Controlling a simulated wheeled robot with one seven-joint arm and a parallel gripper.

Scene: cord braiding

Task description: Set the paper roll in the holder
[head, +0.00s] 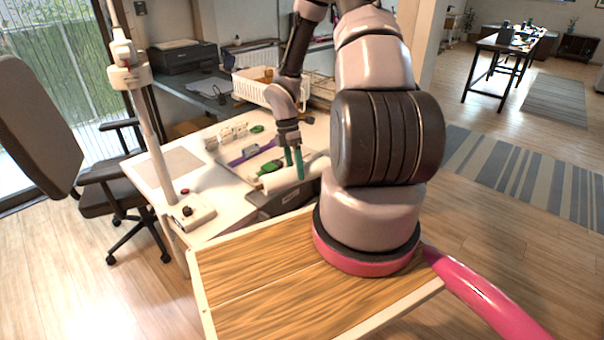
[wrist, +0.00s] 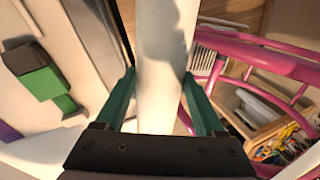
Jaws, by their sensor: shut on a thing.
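The white paper roll (head: 277,179) lies roughly level over the near right part of the white table, with a brownish end at its left. In the wrist view the roll (wrist: 162,55) runs up the picture between the green fingers. My gripper (head: 295,171) is shut on it; the fingers (wrist: 158,90) stand on either side of the roll. A dark grey box-like thing (head: 282,203) is just below the roll at the table's near edge and may be the holder. I cannot tell whether the roll touches it.
Green and purple pieces (head: 246,153) lie on a tray left of my gripper. A white basket (head: 257,85) stands behind. A small box with a dark knob (head: 190,212) and a pale post (head: 150,140) are at the table's left. A black chair (head: 110,190) stands further left.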

